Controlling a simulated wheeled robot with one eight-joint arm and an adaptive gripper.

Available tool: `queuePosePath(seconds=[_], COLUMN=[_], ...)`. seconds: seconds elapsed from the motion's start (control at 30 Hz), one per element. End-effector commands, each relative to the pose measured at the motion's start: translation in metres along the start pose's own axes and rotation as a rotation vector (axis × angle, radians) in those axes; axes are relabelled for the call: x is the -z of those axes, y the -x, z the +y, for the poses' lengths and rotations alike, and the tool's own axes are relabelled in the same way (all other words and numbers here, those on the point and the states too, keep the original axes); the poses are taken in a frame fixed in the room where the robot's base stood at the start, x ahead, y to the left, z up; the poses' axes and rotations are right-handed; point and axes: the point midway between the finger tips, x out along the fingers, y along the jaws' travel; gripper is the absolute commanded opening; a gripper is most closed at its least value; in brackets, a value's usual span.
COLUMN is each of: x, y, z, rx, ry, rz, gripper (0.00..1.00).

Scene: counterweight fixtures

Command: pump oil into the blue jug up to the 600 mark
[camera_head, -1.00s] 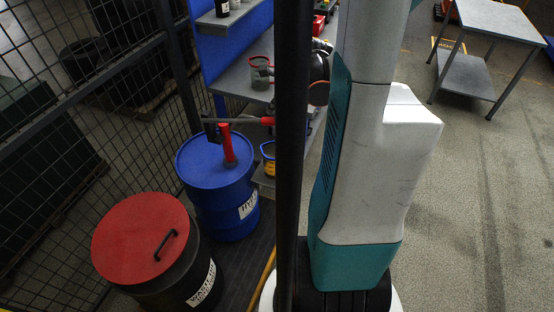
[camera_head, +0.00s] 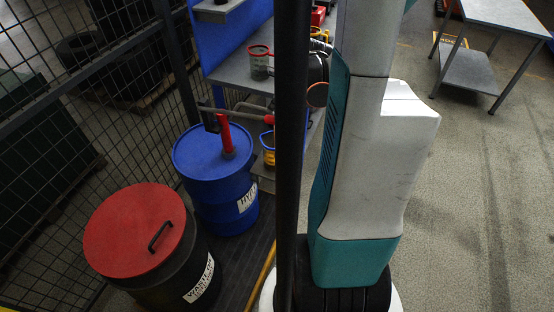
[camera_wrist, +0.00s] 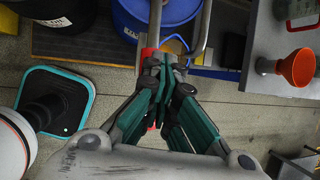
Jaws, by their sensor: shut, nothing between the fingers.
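The blue drum (camera_head: 205,185) carries a red hand pump (camera_head: 225,135) with a dark pivot on top. A grey pipe (camera_head: 250,109) runs right from the pump. Below its end is a blue-rimmed jug (camera_head: 267,137) with yellow in its lower part, partly behind a black post; its marks and level are unreadable. My gripper (camera_wrist: 165,62) is shut and empty in the wrist view. A red grip (camera_wrist: 150,126) shows beneath its fingers; contact cannot be told. My gripper is hidden in the head view.
A black waste drum with a red lid (camera_head: 135,230) stands in front. A red-rimmed jug (camera_head: 258,64) stands on the grey bench. An orange funnel (camera_wrist: 299,67) is at right in the wrist view. Mesh fence (camera_head: 100,110) closes the left; open floor and a grey table (camera_head: 500,12) lie right.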

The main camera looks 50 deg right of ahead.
Motion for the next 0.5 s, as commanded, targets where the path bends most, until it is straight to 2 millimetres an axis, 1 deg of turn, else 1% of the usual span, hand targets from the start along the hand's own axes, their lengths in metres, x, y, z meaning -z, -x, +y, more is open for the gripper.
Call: queuePosePath(seconds=[0.03,0.5], x=[0.005,0.031], y=[-0.011,-0.063], z=[0.002,0.012], rx=[0.0,0.0], ry=[0.0,0.0], rz=[0.0,0.0], gripper=[0.0,0.0])
